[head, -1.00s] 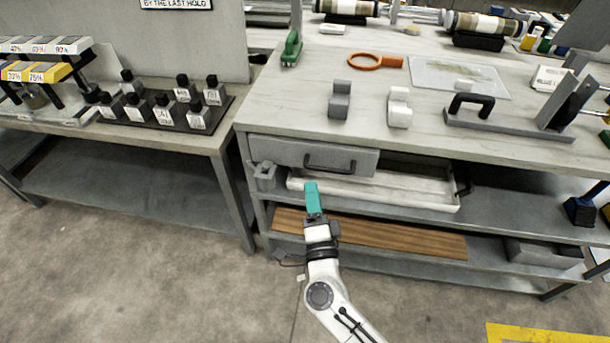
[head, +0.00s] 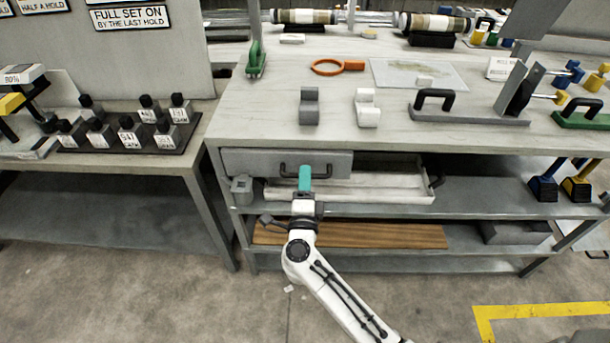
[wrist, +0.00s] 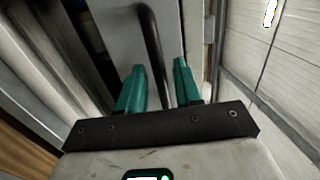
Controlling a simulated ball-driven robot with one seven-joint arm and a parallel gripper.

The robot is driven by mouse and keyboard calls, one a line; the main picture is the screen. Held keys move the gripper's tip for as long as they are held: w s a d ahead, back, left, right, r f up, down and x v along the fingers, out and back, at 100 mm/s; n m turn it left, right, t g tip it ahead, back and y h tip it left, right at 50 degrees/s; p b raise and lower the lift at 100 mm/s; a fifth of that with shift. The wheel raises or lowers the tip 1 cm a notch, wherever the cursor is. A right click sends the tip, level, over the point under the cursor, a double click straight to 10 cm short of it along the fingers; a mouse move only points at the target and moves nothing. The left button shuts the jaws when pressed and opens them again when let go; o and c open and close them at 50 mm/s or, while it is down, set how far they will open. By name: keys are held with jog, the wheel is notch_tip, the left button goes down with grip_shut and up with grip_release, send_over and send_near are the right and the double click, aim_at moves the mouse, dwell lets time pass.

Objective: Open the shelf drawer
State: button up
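The shelf drawer (head: 240,162) has a grey front and sits under the left part of the worktop. It looks closed. Its dark bar handle (head: 327,172) is partly hidden by my gripper (head: 305,168) in the head view. In the wrist view, the two teal fingers of my gripper (wrist: 160,82) stand apart. The handle (wrist: 152,40) runs lengthwise between them in that view, against the grey drawer front (wrist: 118,35). Whether either finger touches the handle I cannot tell.
A white tray (head: 400,196) with dark handles lies on the shelf below and right of the drawer. A small grey block (head: 242,188) stands left of it. A wooden board (head: 400,236) lies on a lower shelf. The floor in front is mostly free.

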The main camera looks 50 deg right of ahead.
jog(key=shift+w+d+r, duration=0.15)
jog(key=shift+w+d, duration=0.25)
jog(key=shift+d, duration=0.15)
jog(key=shift+c, duration=0.3)
grip_shut()
